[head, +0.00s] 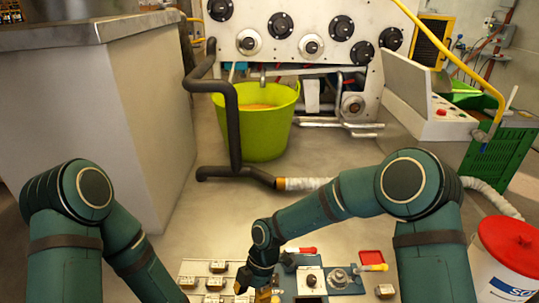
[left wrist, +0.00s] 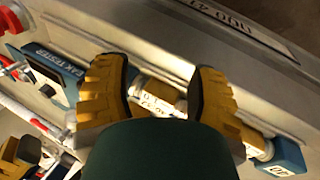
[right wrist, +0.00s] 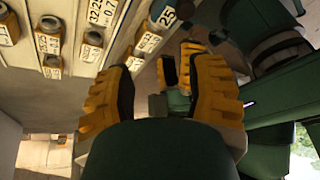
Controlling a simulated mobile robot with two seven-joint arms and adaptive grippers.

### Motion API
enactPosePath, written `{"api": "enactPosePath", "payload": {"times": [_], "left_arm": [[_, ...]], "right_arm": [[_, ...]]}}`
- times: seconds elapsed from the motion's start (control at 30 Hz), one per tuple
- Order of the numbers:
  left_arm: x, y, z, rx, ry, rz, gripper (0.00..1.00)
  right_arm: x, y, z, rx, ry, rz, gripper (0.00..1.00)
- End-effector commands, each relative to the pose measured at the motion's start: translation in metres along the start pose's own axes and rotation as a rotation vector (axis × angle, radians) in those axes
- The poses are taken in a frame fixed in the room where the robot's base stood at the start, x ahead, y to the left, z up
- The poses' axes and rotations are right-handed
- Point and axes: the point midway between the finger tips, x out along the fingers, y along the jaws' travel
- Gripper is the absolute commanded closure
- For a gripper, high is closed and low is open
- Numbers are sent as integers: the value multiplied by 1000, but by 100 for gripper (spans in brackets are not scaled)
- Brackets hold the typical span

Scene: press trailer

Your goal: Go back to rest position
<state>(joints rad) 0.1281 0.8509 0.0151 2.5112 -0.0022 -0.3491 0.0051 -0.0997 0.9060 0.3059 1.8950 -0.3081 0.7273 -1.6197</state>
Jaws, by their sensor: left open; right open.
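My right gripper (head: 262,293) is at the bottom middle of the head view, over the worktop (head: 190,268). In the right wrist view its yellow fingers (right wrist: 165,90) are open with nothing held. My left gripper lies below the head view's lower edge. In the left wrist view its yellow fingers (left wrist: 165,85) are open. A small labelled block (left wrist: 155,103) shows beyond the gap, with no visible grip on it. Another pair of yellow fingers (right wrist: 187,65) shows in the right wrist view, likely my left gripper's.
Small labelled blocks (head: 217,266) stand on the worktop's left. A round metal fixture (head: 338,278), a red tray (head: 371,257) and red-handled tools (head: 300,250) lie on its right.

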Motion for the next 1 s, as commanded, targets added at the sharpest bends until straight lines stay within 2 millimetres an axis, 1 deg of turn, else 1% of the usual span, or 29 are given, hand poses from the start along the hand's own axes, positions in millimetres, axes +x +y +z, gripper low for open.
{"api": "enactPosePath", "payload": {"times": [0.03, 0.17, 0.2, 0.27, 0.3, 0.37, 0.4, 0.5, 0.6, 0.7, 0.8, 0.9, 1.0], "left_arm": [[0, 1, 0, 2, 0, 1, 42], [0, 1, 0, 2, -1, 1, 42], [0, 0, 0, 1, 0, 1, 42], [0, 0, 0, 1, 0, 0, 42], [0, 0, 0, 1, 0, 0, 42], [0, 0, 0, 1, 0, 0, 42], [0, 0, 0, 1, 0, 0, 42], [0, 0, 0, 1, 0, 1, 42], [0, 0, 0, 1, 0, 1, 42], [0, 0, 0, 1, 0, 1, 42], [0, 0, 0, 1, 0, 1, 42], [0, 0, 0, 1, 0, 1, 42], [0, 0, 0, 1, 0, 1, 42]], "right_arm": [[9, -8, 7, 126, 15, 24, 46], [29, -28, 21, 502, 59, 98, 46], [36, -36, 26, 631, 76, 122, 46], [44, -47, 34, 832, 103, 157, 46], [50, -55, 39, 966, 122, 181, 46], [57, -69, 47, 1169, 151, 216, 46], [61, -78, 53, 1305, 172, 240, 46], [68, -102, 66, 1631, 225, 301, 46], [73, -124, 76, 1910, 276, 358, 46], [75, -141, 84, 2115, 319, 406, 46], [76, -151, 88, 2239, 349, 438, 46], [76, -156, 91, 2293, 362, 453, 46], [76, -156, 91, 2302, 366, 457, 46]]}}
